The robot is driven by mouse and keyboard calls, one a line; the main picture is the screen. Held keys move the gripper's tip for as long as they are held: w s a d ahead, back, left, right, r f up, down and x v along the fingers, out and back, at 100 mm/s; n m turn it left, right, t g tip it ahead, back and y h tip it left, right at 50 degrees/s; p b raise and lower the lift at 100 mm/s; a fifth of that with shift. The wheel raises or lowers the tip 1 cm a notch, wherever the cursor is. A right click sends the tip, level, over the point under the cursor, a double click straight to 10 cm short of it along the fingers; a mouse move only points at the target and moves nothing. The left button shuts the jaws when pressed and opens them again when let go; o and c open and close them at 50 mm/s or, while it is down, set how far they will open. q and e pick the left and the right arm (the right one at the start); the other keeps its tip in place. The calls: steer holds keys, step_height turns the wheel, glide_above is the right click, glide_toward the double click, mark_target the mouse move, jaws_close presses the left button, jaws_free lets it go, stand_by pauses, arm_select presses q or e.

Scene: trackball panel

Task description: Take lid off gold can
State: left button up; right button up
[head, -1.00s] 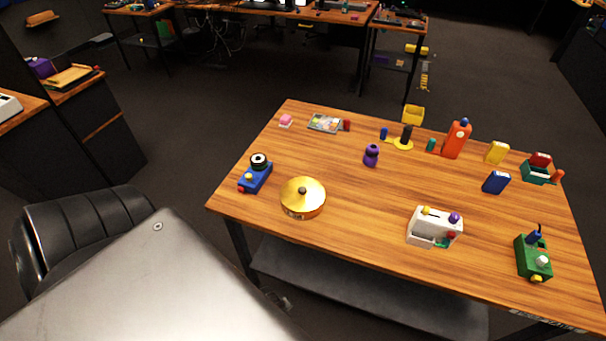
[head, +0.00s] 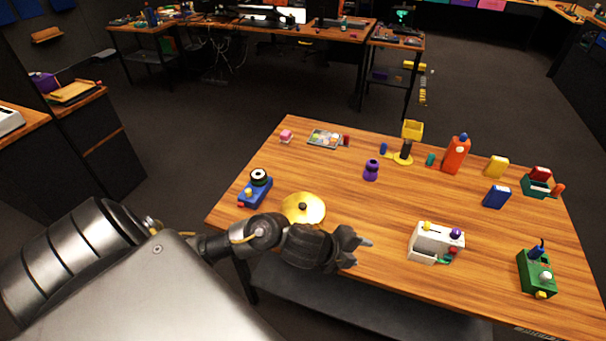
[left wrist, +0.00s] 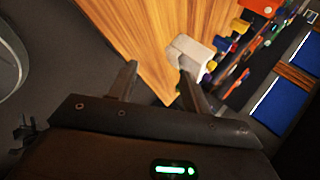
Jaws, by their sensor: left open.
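The gold can (head: 303,209) stands near the front left edge of the wooden table, with its gold lid on top and a small dark knob in the lid's middle. Its lower front is partly hidden by my left arm. My left gripper (head: 362,251) is at the table's front edge, to the right of the can and apart from it. It is open and empty; its two fingers also show in the left wrist view (left wrist: 158,90), pointing toward the table. My right gripper is not in view.
A white box with coloured knobs (head: 436,243) stands right of my left gripper. A blue trackball panel-like block (head: 255,190) is left of the can. A purple figure (head: 371,170) stands behind. The middle of the table (head: 340,190) is clear.

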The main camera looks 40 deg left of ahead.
arm_select(q)
steer(key=w+a+r+m, duration=0.2)
steer(key=m, duration=0.3)
steer(key=m+g+y, duration=0.4)
steer(key=m, duration=0.6)
glide_toward(302, 204)
steer(key=shift+b+x, duration=1)
steer(key=shift+x, duration=0.15)
steer(key=shift+w+f, duration=0.25)
steer(key=shift+f, duration=0.3)
steer(key=shift+x, duration=2.6)
steer(key=shift+d, duration=0.15)
steer(key=shift+c, duration=0.3)
steer(key=c, duration=1)
